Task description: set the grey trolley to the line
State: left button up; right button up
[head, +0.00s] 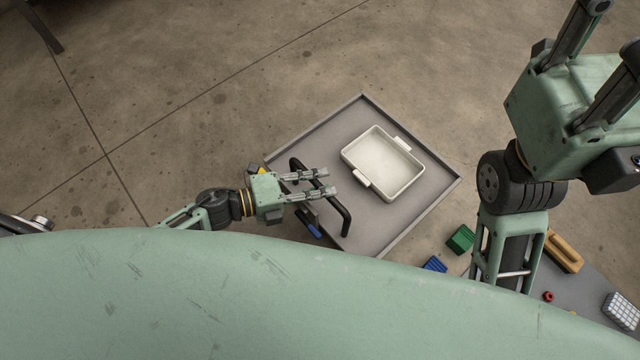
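The grey trolley (365,112) stands on the floor at the picture's middle, turned at an angle, with a low raised rim. Its black handle (345,220) is on the side nearest my body. My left gripper (332,181) is over this handle. Its two fingers are apart and point right, and the bar crosses beneath them. I cannot tell whether they touch it. My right gripper (617,27) is high at the right, near the camera, its fingers wide apart and empty. No painted line is clear to me, only thin dark floor seams (195,98).
A white tray (383,165) sits on the trolley. At lower right, a grey surface (585,290) holds a tan block (564,251), a red piece (548,296) and a white gridded block (622,310). Green (461,239) and blue (435,264) blocks lie nearby. The floor beyond and left is clear.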

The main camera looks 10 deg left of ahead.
pick_arm(q)
jog(key=shift+o, duration=1.4)
jog(key=v, duration=1.2)
